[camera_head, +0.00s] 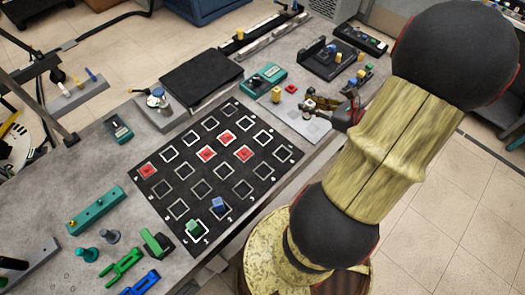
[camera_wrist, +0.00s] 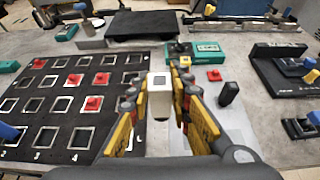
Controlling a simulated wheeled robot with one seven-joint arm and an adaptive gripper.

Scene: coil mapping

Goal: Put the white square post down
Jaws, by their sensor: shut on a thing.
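My gripper (camera_wrist: 160,108) is shut on the white square post (camera_wrist: 160,95), which stands upright between the yellow-and-black fingers in the wrist view. In the head view my gripper (camera_head: 322,105) is beyond the right edge of the black board, over a pale grey plate (camera_head: 311,130). The post is small and partly hidden there. The black board (camera_head: 179,173) carries rows of white-outlined squares. Several red pieces (camera_head: 227,137) sit in some squares, with a green piece (camera_head: 193,226) and a blue piece (camera_head: 218,204) at the near end. Whether the post's lower end touches anything is unclear.
A yellow piece (camera_head: 276,94) and a red piece (camera_head: 291,88) are beside my gripper. A black upright piece (camera_wrist: 229,93) stands to its right in the wrist view. A teal meter (camera_head: 264,78) and a black pad (camera_head: 200,77) lie behind. Several board squares are empty.

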